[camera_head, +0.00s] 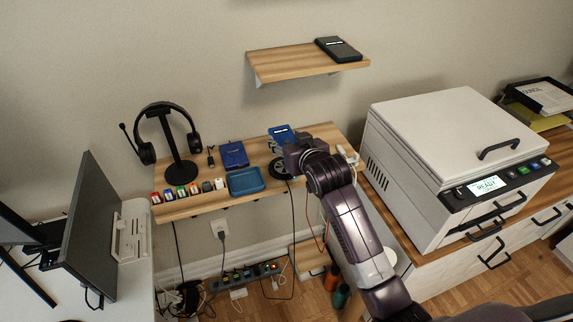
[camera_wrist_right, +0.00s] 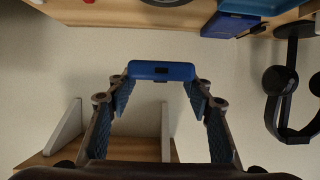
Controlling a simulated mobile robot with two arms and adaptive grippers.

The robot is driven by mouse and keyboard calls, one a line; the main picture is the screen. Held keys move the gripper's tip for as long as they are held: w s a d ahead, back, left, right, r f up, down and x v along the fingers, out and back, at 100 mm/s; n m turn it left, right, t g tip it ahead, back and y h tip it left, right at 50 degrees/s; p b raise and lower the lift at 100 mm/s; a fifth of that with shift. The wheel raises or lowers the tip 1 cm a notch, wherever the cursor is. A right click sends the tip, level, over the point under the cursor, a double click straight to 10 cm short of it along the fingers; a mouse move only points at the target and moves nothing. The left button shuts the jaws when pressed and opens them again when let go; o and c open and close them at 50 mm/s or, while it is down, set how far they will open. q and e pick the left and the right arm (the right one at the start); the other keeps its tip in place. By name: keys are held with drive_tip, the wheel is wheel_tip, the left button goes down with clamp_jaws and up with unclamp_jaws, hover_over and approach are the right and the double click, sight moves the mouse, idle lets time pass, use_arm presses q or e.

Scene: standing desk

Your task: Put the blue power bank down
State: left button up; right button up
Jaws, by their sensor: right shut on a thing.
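The blue power bank (camera_head: 281,131) with a white-marked face shows near the back right of the low wooden shelf, just beyond my right gripper (camera_head: 287,150). In the right wrist view the blue power bank (camera_wrist_right: 161,71) sits end-on between the tips of my right gripper (camera_wrist_right: 159,84), which is shut on it. The wall fills the background there. My left gripper is not in view.
The low shelf (camera_head: 205,206) also holds a headset on a stand (camera_head: 181,170), a dark blue box (camera_head: 233,155), a blue tray (camera_head: 246,181) and several small coloured items. A higher shelf (camera_head: 290,63) carries a black device (camera_head: 338,49). A large white machine (camera_head: 440,150) stands right.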

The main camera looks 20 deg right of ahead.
wheel_tip(320, 180, down, 10)
drive_tip(key=shift+r, duration=0.15)
idle(0.3)
drive_tip(key=o, duration=1.4)
drive_tip(key=shift+c, duration=0.2)
drive_tip(key=shift+s, duration=0.1)
drive_tip(key=v, duration=1.1)
drive_tip(key=shift+s, duration=0.4)
drive_tip(key=shift+r, duration=0.1)
